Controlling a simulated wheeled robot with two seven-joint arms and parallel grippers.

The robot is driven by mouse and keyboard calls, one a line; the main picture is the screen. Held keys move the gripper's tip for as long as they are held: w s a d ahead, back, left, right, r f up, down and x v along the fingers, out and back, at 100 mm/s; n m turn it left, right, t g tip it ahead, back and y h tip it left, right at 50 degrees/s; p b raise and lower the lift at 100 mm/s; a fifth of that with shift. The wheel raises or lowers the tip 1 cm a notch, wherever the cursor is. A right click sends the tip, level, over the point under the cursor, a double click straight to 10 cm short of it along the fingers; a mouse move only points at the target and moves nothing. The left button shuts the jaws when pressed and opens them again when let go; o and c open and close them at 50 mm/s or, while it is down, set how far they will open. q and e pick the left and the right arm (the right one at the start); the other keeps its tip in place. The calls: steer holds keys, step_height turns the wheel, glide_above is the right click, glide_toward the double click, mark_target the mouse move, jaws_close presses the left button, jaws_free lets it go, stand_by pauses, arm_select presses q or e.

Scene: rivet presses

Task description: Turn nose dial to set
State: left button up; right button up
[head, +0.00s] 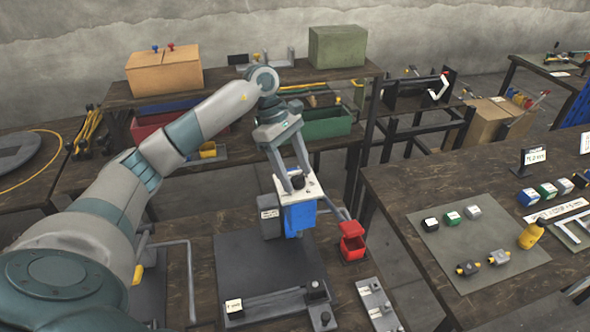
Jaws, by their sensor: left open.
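A blue rivet press (299,217) with a white top plate stands at the back of a dark plate on the near bench. A small black knob (298,182), which looks like the nose dial, sits on the white top. My left gripper (296,184) points down over the press, with its two fingers apart on either side of the knob. I cannot tell whether the fingers touch it. Any marks on the dial are too small to read. My right gripper is not in view.
A red cup-like part (352,243) stands close to the right of the press. A grey labelled block (269,215) stands at its left. The right table (395,190) carries a grey mat (480,265) with small blocks and a yellow bottle (531,235).

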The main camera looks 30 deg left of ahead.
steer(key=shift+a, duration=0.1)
arm_select(q)
steer(key=c, duration=1.1)
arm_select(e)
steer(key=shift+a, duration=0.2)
arm_select(q)
steer(key=shift+o, duration=0.2)
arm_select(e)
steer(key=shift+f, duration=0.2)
arm_select(q)
steer(key=shift+f+n+b, duration=0.15)
steer(key=shift+n+b, duration=0.55)
steer(key=shift+b, duration=0.35)
steer(key=n+t+b, duration=0.2)
steer(key=n+b, duration=0.2)
steer(key=b, duration=0.1)
steer(key=shift+s, duration=0.2)
steer(key=n+t+y+b, duration=0.1)
steer(key=n+b, duration=0.2)
steer(key=shift+d, duration=0.1)
steer(key=shift+n+b, duration=0.3)
steer(key=shift+n, duration=0.5)
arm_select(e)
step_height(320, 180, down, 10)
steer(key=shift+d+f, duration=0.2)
arm_select(q)
steer(key=shift+r+t+y, duration=0.2)
steer(key=shift+t+y, duration=0.1)
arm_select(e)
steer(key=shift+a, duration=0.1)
